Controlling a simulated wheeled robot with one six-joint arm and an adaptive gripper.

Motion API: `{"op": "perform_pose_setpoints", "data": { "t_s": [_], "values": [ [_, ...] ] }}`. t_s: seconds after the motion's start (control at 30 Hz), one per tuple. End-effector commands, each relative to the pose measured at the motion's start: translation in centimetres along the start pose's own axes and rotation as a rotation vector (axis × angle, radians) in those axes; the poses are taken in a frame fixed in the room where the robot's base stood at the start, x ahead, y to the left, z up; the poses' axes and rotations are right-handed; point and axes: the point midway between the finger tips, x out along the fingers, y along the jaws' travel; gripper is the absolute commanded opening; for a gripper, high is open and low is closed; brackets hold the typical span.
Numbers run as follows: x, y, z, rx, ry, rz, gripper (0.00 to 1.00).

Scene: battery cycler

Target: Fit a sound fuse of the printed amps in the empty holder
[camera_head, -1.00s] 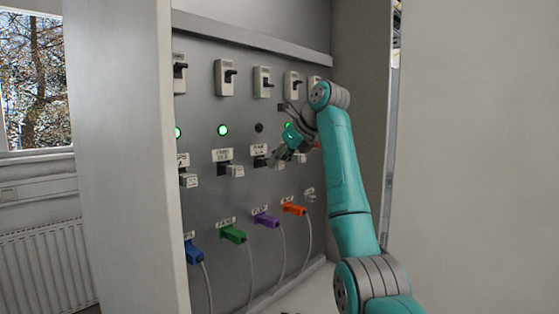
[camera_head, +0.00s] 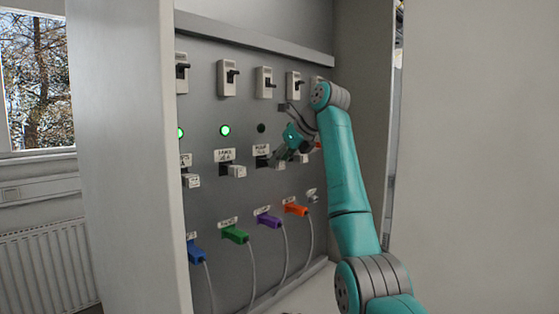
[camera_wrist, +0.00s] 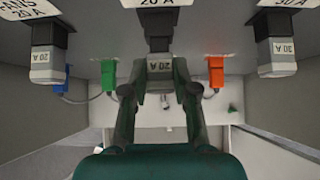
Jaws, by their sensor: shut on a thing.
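My gripper (camera_wrist: 160,92) is shut on a grey fuse (camera_wrist: 159,68) printed 20 A, its fingers on either side of it. The fuse lines up with a black holder (camera_wrist: 158,25) under a label (camera_wrist: 157,3) reading 20 A. Fuse and holder look joined or very close; I cannot tell whether the fuse is fully seated. In the head view my gripper (camera_head: 278,160) is at the third holder, largely hiding it. The lamp (camera_head: 261,128) above it is dark.
A 20 A fuse (camera_wrist: 47,66) sits in the left neighbouring holder and a 30 A fuse (camera_wrist: 279,57) in the right one. Green (camera_head: 235,234), purple (camera_head: 268,221) and orange (camera_head: 295,208) plugs with cables stick out below. Breakers (camera_head: 264,81) line the panel above. The cabinet's side wall (camera_head: 358,60) stands close right.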

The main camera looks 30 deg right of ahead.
Motion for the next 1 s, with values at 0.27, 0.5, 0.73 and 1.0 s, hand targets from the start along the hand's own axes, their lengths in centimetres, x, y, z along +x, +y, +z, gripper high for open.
{"op": "perform_pose_setpoints", "data": {
  "t_s": [0.27, 0.5, 0.73, 1.0],
  "values": [
    [0.11, 0.01, 0.13, 0.0, 0.0, 0.0, 0.0],
    [0.35, 0.01, 0.34, 0.0, 0.0, 0.001, 0.0],
    [0.56, 0.02, 0.55, 0.0, 0.0, 0.001, 0.0],
    [0.8, 0.02, 0.81, 0.0, 0.0, 0.001, 0.0]
  ]
}}
